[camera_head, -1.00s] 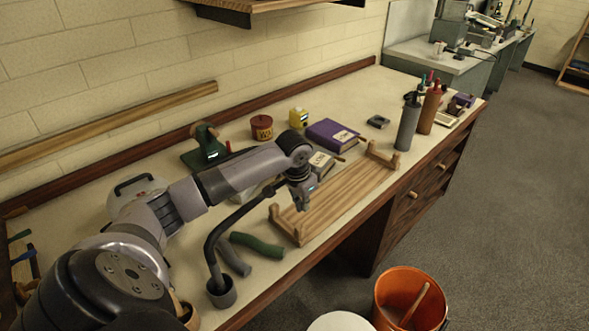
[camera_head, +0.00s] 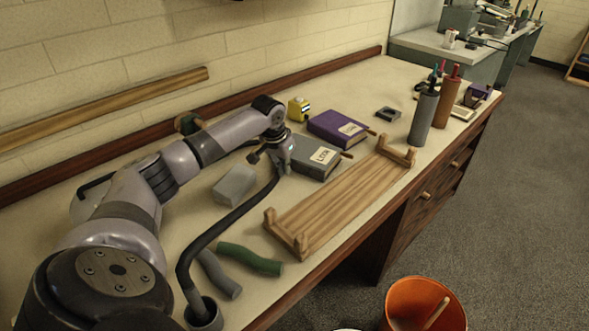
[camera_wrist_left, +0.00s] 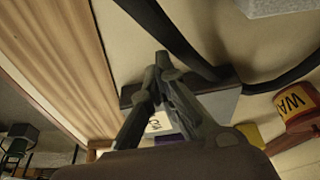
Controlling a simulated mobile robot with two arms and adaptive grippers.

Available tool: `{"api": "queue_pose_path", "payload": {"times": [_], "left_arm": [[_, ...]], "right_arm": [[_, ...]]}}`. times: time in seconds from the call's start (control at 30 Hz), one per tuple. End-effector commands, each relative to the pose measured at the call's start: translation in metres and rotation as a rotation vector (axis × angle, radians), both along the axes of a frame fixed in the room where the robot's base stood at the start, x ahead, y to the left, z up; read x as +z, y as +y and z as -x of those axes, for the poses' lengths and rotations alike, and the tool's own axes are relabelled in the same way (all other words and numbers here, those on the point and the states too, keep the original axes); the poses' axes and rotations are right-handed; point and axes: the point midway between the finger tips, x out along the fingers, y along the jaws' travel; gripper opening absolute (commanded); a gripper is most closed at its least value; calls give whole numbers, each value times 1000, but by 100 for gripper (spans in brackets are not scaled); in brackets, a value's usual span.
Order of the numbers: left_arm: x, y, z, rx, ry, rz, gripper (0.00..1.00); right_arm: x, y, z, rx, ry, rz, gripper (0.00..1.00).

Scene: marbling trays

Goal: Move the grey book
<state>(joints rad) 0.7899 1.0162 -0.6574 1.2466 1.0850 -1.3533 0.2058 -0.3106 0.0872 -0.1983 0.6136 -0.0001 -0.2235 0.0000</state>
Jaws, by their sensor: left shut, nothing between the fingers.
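The grey book (camera_head: 314,158), with a pale label on its cover, lies flat on the bench between the purple book and the wooden rack. It also shows in the left wrist view (camera_wrist_left: 222,103), partly hidden behind my fingers. My left gripper (camera_head: 284,171) is shut and empty, pointing down beside the left end of the grey book. I cannot tell whether it touches the book. In the left wrist view the closed fingers (camera_wrist_left: 164,68) cross in front of the book. My right gripper is not in view.
A slatted wooden rack (camera_head: 340,197) lies in front of the book, and a purple book (camera_head: 338,128) behind it. A black curved tube (camera_head: 225,222) passes close to my gripper. A pale block (camera_head: 234,185) lies left. Grey and brown cylinders stand to the right.

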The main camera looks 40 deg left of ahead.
Motion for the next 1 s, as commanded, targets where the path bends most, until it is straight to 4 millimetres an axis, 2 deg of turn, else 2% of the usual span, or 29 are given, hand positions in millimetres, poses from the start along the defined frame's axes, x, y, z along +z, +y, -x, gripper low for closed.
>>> {"api": "queue_pose_path", "payload": {"times": [0.2, 0.3, 0.5, 1.0], "left_arm": [[-49, 2, -14, 1, 4, 0, 0], [-43, 4, -29, 2, -3, 1, 0], [-44, 7, -46, 2, -1, 0, 0], [-44, 9, -52, -1, 0, -1, 0]], "right_arm": [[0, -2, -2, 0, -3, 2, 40], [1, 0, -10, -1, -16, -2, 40], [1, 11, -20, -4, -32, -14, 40], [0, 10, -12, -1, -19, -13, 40]]}}
